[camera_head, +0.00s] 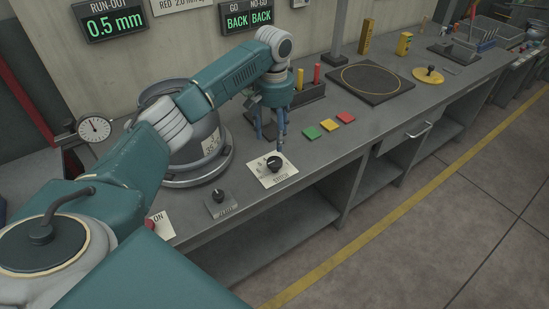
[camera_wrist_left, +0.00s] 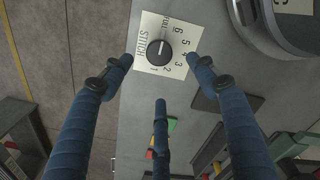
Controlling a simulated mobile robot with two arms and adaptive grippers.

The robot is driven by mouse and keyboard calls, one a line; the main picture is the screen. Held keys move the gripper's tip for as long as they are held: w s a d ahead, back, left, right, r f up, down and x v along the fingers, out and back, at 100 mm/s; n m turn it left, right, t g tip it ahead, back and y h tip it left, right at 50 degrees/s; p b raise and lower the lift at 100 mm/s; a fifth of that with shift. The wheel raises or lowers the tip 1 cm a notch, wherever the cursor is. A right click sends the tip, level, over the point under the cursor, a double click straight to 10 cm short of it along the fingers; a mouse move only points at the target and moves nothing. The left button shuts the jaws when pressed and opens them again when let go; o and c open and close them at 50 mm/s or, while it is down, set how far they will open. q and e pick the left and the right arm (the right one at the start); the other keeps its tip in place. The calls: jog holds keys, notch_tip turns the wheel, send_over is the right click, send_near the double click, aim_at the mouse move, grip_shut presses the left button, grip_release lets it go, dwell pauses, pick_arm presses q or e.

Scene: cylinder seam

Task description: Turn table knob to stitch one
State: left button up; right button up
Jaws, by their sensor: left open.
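The black knob (camera_head: 274,163) sits on a pale plate (camera_head: 285,174) at the bench's front edge. In the left wrist view, the knob (camera_wrist_left: 160,49) is seen from above on its plate (camera_wrist_left: 147,22), marked STITCH, with numbers 1 to 6 and FULL. A pale mark on the knob seems to point towards FULL. My left gripper (camera_head: 271,140) is open, its fingers pointing down just above and behind the plate. In the wrist view, two fingertips are on either side of the plate and the third is below it; none visibly touches the knob.
A smaller knob (camera_head: 218,195) stands to the left at the bench edge. A large grey cylinder (camera_head: 205,135) stands behind it. Green, red and yellow tiles (camera_head: 329,124) lie to the right. A black pad (camera_head: 372,82) lies farther along the bench.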

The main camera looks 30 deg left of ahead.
aim_at(274, 161)
pick_arm(q)
notch_tip(274, 161, down, 10)
jog(key=shift+f+p, duration=0.2)
jog(key=shift+p, duration=0.45)
jog(key=c, duration=1.2)
